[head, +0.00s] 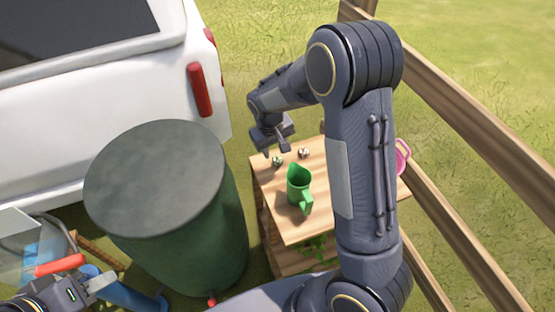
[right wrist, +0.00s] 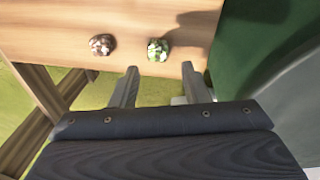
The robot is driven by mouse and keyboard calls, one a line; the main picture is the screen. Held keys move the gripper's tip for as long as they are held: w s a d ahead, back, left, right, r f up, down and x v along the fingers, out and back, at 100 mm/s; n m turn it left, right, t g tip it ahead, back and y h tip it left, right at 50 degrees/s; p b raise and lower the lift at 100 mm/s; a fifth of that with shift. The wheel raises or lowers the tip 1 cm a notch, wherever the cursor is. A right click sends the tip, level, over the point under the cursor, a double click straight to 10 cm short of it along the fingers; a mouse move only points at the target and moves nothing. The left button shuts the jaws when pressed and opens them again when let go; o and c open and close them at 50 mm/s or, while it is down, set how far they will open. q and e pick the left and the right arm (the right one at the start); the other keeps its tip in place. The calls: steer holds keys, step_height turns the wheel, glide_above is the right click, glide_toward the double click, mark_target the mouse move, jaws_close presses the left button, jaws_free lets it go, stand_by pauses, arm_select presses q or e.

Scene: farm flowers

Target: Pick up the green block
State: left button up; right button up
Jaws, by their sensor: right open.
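The green block (head: 278,161) is a small, mottled green and white piece on the wooden table (head: 265,178), near its far left edge. In the right wrist view the block (right wrist: 158,50) sits just beyond the fingertips, roughly centred between them. My right gripper (head: 277,150) is open and empty at the table's far left edge; its two spread fingers (right wrist: 160,69) also show in the wrist view. My left gripper (head: 100,284) is at the lower left, partly cut off, and its jaw opening is unclear.
A brown and white piece (head: 303,153) lies beside the green block. A green jug (head: 299,188) stands nearer on the table. A large green barrel (head: 165,200) is left of the table, a white vehicle (head: 110,100) behind it. A wooden fence (head: 460,120) runs along the right.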

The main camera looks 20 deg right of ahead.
mark_target(277, 159)
steer(key=f, duration=0.2)
steer(key=d+f, duration=0.1)
steer(key=f, duration=0.1)
steer(key=w+f+p, duration=0.1)
steer(key=f, duration=0.1)
steer(key=shift+w+d+f, duration=0.1)
steer(key=shift+d+f, duration=0.05)
steer(key=shift+f, duration=0.25)
steer(key=c, duration=0.8)
